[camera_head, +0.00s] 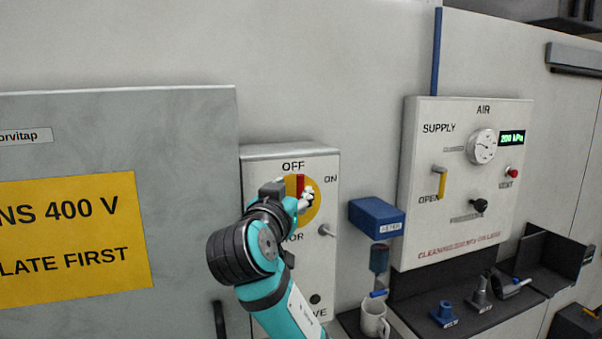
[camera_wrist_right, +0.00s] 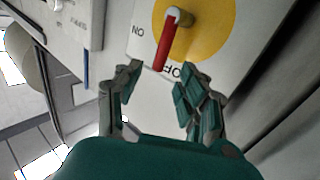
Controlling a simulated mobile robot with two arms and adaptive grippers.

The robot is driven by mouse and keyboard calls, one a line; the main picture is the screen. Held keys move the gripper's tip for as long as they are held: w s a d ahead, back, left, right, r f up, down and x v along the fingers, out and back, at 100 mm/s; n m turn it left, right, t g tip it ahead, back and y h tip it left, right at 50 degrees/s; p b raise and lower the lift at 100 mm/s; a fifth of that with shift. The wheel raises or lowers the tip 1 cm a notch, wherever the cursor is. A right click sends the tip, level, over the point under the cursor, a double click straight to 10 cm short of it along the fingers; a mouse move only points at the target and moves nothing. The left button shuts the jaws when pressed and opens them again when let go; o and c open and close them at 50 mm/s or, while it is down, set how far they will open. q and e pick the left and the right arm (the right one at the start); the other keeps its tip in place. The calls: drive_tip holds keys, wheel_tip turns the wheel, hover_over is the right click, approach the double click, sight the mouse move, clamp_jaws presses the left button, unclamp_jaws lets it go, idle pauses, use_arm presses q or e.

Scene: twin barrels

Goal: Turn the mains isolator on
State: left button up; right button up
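The mains isolator is a light grey box (camera_head: 327,160) on the wall, with a yellow disc (camera_head: 316,212) and a red handle (camera_head: 300,184). The handle points up at the OFF label; ON is to the right. In the wrist view the red handle (camera_wrist_right: 167,42) lies over the yellow disc (camera_wrist_right: 205,30), its free end by the OFF label. My right gripper (camera_head: 289,196) is in front of the disc and hides part of it. In the wrist view its fingers (camera_wrist_right: 160,80) are apart, with the handle's free end near the gap between the tips. My left gripper is not in view.
A grey cabinet door (camera_head: 190,130) with a yellow warning sign (camera_head: 75,240) is at the left. To the right are a blue box (camera_head: 376,216), a white mug (camera_head: 373,317), an air supply panel (camera_head: 415,170) and a dark shelf (camera_head: 440,285) with small fittings.

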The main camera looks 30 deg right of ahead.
sight(299, 183)
drive_tip(key=x, duration=0.2)
drive_tip(key=p+x, duration=0.1)
drive_tip(key=x, duration=0.1)
drive_tip(key=p+x, duration=0.1)
drive_tip(key=x, duration=0.1)
drive_tip(key=shift+s+r, duration=0.1)
drive_tip(key=shift+r, duration=0.15)
drive_tip(key=shift+w+d+f, duration=0.1)
drive_tip(key=shift+w+d, duration=0.15)
drive_tip(key=shift+w, duration=0.05)
drive_tip(key=shift+w+d, duration=0.2)
drive_tip(key=shift+f, duration=0.1)
drive_tip(key=c, duration=0.8)
clamp_jaws()
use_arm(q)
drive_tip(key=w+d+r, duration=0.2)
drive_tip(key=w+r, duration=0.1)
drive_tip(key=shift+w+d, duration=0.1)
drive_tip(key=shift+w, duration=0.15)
use_arm(e)
drive_tip(key=shift+w, duration=0.1)
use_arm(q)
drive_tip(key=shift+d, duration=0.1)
use_arm(e)
drive_tip(key=shift+d+f, duration=0.1)
drive_tip(key=shift+f, duration=0.05)
